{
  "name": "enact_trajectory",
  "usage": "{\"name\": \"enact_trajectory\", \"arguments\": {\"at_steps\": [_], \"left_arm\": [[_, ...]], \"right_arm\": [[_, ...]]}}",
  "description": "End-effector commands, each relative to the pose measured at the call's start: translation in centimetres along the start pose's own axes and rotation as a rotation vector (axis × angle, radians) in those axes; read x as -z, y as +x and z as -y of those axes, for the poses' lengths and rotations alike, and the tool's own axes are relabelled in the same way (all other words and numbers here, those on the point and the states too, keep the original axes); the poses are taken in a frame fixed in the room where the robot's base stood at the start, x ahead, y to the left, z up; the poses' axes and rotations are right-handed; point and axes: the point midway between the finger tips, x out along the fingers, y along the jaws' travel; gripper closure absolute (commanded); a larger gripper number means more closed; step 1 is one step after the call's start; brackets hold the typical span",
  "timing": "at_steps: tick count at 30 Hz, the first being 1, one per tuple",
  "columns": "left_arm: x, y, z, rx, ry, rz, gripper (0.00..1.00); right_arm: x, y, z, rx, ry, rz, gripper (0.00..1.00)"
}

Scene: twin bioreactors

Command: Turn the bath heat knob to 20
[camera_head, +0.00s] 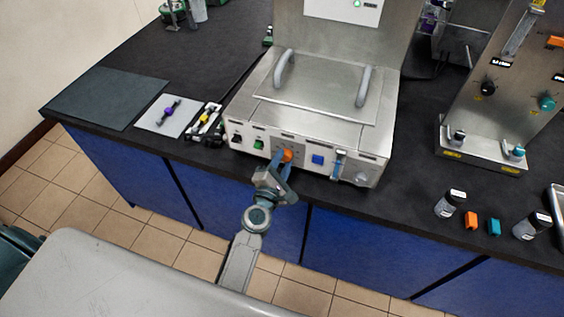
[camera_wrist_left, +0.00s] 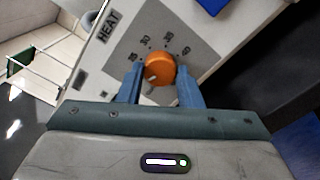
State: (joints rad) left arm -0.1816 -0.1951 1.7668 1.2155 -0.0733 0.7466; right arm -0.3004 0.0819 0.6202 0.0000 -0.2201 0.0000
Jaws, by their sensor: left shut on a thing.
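The orange bath heat knob (camera_head: 286,156) is on the front panel of the steel bath (camera_head: 316,92). In the left wrist view the knob (camera_wrist_left: 160,69) sits on a grey dial plate (camera_wrist_left: 190,38) beside the word HEAT, with numbers around it; its pale pointer mark shows at the knob's lower left. My left gripper (camera_head: 283,167) is at the panel, with its blue fingers (camera_wrist_left: 160,82) on both sides of the knob, shut on it. The fingers hide part of the lower dial. My right gripper is not in view.
A green switch (camera_head: 258,144) and a blue button (camera_head: 318,160) flank the knob on the panel. A grey mat (camera_head: 105,97) and a white plate (camera_head: 160,122) lie on the left of the dark bench. Bottles (camera_head: 450,203) and small orange and teal blocks (camera_head: 495,227) stand at right.

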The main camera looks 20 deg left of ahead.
Motion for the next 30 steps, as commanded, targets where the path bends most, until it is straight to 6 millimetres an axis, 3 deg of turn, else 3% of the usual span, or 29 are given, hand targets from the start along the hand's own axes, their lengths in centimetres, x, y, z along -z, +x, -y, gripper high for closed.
{"name": "enact_trajectory", "arguments": {"at_steps": [12, 13, 16, 30], "left_arm": [[-0.16, 0.13, -0.23, -0.004, -0.007, 0.003, 0.91], [-0.16, 0.13, -0.23, -0.004, -0.007, 0.003, 0.66], [-0.15, 0.11, -0.21, -0.004, -0.007, 0.002, 0.46], [-0.12, 0.17, -0.03, -0.002, -0.007, 0.000, 0.46]], "right_arm": [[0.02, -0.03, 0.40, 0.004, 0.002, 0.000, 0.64], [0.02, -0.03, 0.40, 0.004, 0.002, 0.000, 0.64], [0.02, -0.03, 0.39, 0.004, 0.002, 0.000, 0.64], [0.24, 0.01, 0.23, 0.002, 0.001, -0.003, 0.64]]}}
